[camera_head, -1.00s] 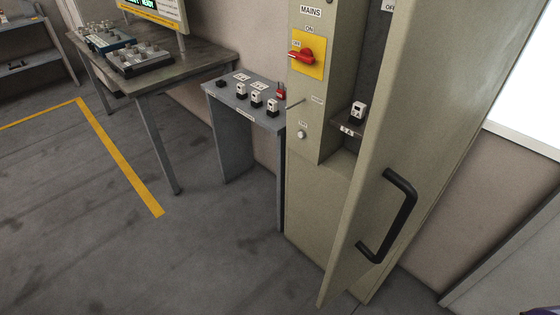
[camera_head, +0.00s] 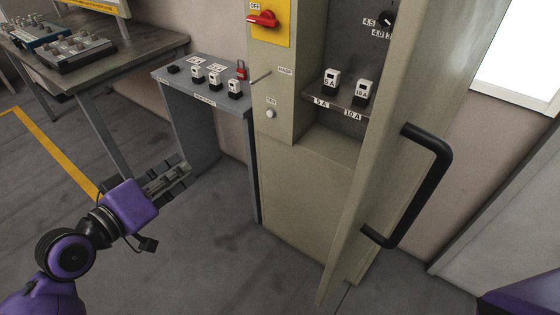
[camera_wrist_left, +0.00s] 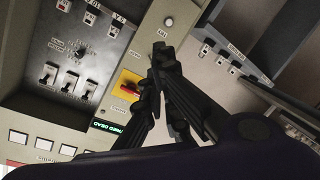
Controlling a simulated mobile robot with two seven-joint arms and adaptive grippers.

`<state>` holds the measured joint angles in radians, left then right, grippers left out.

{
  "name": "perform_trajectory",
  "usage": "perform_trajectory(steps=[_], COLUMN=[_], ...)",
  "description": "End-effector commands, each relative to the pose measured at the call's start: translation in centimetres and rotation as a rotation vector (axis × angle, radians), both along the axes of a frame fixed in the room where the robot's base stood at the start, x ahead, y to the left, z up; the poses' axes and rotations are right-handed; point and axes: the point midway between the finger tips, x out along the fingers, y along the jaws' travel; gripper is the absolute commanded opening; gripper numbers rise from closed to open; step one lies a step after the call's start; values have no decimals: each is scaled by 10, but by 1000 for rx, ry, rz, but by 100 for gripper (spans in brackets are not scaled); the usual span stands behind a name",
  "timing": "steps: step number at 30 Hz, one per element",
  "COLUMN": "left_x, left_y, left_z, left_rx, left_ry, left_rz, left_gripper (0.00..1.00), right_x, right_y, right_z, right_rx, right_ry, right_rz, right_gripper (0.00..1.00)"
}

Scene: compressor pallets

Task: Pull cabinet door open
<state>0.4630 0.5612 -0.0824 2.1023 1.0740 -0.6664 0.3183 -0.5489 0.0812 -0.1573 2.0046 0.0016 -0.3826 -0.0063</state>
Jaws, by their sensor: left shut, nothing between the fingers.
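The cabinet door (camera_head: 385,150) stands partly open at the right of the head view, its black bar handle (camera_head: 432,185) on the outer face. The beige cabinet (camera_head: 300,190) shows its inside, with a shelf holding two labelled fuse blocks. My left gripper (camera_head: 182,172) is shut and empty at lower left, in front of the small side table and well away from the handle. In the left wrist view its black fingers (camera_wrist_left: 160,55) come together before the cabinet front and red switch (camera_wrist_left: 130,89). The handle is not visible there. My right gripper is not in view.
A small grey table (camera_head: 165,78) with several fuse blocks and a red padlock stands left of the cabinet. A workbench (camera_head: 120,62) with equipment is farther left. Floor in front of the cabinet is clear. A thin rod (camera_head: 261,77) sticks out from the cabinet front.

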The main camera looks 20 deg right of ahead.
Motion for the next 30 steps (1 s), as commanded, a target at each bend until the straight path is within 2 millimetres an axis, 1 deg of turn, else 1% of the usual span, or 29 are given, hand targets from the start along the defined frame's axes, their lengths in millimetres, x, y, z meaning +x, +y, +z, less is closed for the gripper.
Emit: perform_trajectory(steps=[1,2,3,5,6,9,12,15,17,20,23,30], left_x=[-2,-6,-16,-34,-48,-81,-106,-119,-120,-119,-118,-114], left_y=[-16,-25,-36,-49,-56,-66,-70,-72,-75,-85,-102,-154], left_z=[27,44,65,89,102,123,134,138,138,139,140,141], left_rx=[-77,-126,-187,-266,-311,-402,-463,-494,-499,-500,-500,-500], left_ry=[35,69,119,208,270,428,557,644,662,663,661,658], left_rz=[-80,-129,-196,-293,-354,-477,-557,-596,-598,-597,-599,-598], left_gripper=[0,0,0,0,0,0,0,0,0,0,0,0], right_x=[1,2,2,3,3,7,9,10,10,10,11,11], right_y=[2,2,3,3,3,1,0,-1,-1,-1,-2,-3], right_z=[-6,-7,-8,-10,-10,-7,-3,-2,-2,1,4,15], right_rx=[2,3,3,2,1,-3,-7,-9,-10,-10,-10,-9], right_ry=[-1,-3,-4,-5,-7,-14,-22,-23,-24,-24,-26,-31], right_rz=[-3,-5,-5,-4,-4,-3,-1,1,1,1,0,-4], right_gripper=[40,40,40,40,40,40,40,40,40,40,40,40])
